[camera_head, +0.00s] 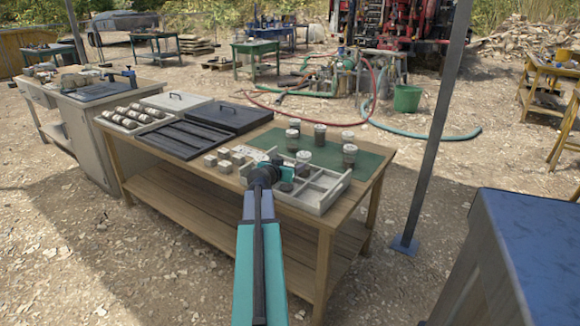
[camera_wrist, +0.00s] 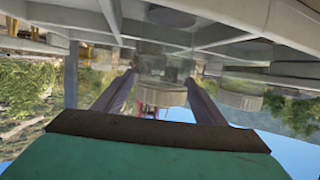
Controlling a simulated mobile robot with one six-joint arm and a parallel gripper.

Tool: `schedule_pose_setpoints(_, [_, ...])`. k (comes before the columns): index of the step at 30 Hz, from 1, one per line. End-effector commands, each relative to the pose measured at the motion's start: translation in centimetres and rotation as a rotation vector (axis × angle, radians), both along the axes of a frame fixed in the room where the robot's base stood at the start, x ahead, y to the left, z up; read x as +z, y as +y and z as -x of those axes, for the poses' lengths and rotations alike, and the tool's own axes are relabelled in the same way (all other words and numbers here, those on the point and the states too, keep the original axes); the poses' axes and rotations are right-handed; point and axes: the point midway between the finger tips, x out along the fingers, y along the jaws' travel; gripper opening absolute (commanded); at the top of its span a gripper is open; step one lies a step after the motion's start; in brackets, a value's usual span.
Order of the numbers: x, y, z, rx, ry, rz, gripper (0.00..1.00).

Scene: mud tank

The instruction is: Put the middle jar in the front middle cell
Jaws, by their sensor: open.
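A pale divided tray (camera_head: 326,203) sits at the front of the table, its cells partly hidden by my arm. My gripper (camera_head: 286,172) is low over the tray's left part. In the wrist view, which looks upside down, my gripper's fingers (camera_wrist: 158,103) are apart, with a clear jar with a pale lid (camera_wrist: 158,95) between them. I cannot tell whether they touch it or which cell it is over. Another lidded jar (camera_wrist: 240,98) shows to the right. In the head view, a jar (camera_head: 349,155) and several others stand on the green mat (camera_head: 378,159).
Small pale blocks (camera_head: 224,154) lie left of the tray. A black ribbed tray (camera_head: 178,140), a dark lidded box (camera_head: 228,118) and a rack of jars (camera_head: 133,117) fill the table's left. A grey post (camera_head: 434,130) stands right of the table.

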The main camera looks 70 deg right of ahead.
Motion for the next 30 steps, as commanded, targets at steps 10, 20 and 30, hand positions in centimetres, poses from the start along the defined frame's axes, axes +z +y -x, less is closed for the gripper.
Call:
schedule_pose_setpoints(10, [1.0,3.7,-0.1,0.001,0.0,0.0,0.64])
schedule_pose_setpoints(20, [2.2,7.2,-0.3,0.001,-0.001,0.001,0.64])
schedule_pose_setpoints(30, [3.1,10.3,-0.5,0.0,0.0,0.0,0.64])
